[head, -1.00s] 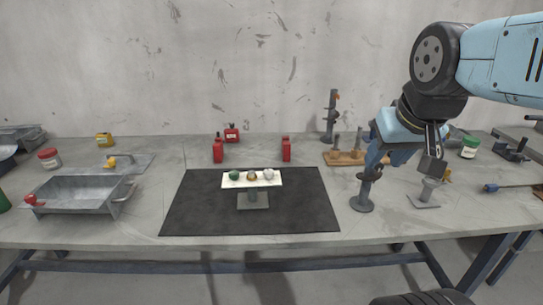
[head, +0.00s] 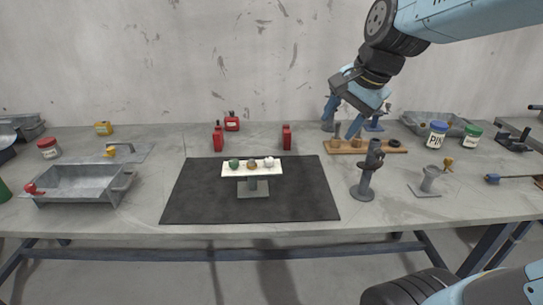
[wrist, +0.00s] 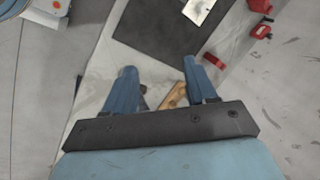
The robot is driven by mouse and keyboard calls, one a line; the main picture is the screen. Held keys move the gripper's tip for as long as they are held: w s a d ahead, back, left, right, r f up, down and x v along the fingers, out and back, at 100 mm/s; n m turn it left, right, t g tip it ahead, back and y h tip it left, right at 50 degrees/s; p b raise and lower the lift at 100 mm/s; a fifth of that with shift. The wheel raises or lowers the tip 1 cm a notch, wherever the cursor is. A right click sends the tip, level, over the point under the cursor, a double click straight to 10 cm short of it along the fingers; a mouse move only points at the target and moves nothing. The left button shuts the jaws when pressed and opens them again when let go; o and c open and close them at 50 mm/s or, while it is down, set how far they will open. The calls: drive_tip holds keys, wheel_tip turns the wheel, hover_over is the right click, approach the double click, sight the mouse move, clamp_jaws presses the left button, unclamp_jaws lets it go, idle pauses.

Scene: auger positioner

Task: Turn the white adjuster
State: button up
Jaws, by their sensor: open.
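The white adjuster (head: 271,160) is the rightmost of three small knobs on a white-topped stand (head: 252,186) at the middle of the table. A brown-gold knob (head: 252,163) is in the middle and a green knob (head: 234,163) is at the left. My gripper (head: 352,118) is open and empty, with its blue fingers apart, up and to the right of the stand. It also shows in the wrist view, where a piece of the white stand top (wrist: 199,9) is at the top edge.
The stand is on a black mat (head: 190,200) with bare room around it. Red bottles (head: 287,137) stand behind. A wooden block with pegs (head: 345,148), a grey clamp post (head: 368,172) and jars (head: 436,134) are at the right. A metal tray (head: 85,183) is at the left.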

sight(269, 159)
drive_tip(key=w+a+f+m+g+y, duration=0.1)
drive_tip(key=w+a+f+m, duration=0.25)
drive_tip(key=w+m, duration=0.35)
drive_tip(key=w+a+f+m+g+y, duration=0.1)
drive_tip(key=w+a+f+m, duration=0.2)
drive_tip(key=w+a+m, duration=0.3)
drive_tip(key=shift+m, duration=0.4)
drive_tip(key=x, duration=1.3)
drive_tip(key=shift+w+d+f, duration=0.3)
drive_tip(key=shift+w, duration=0.1)
drive_tip(key=c, duration=1)
drive_tip(key=shift+d, duration=0.15)
clamp_jaws()
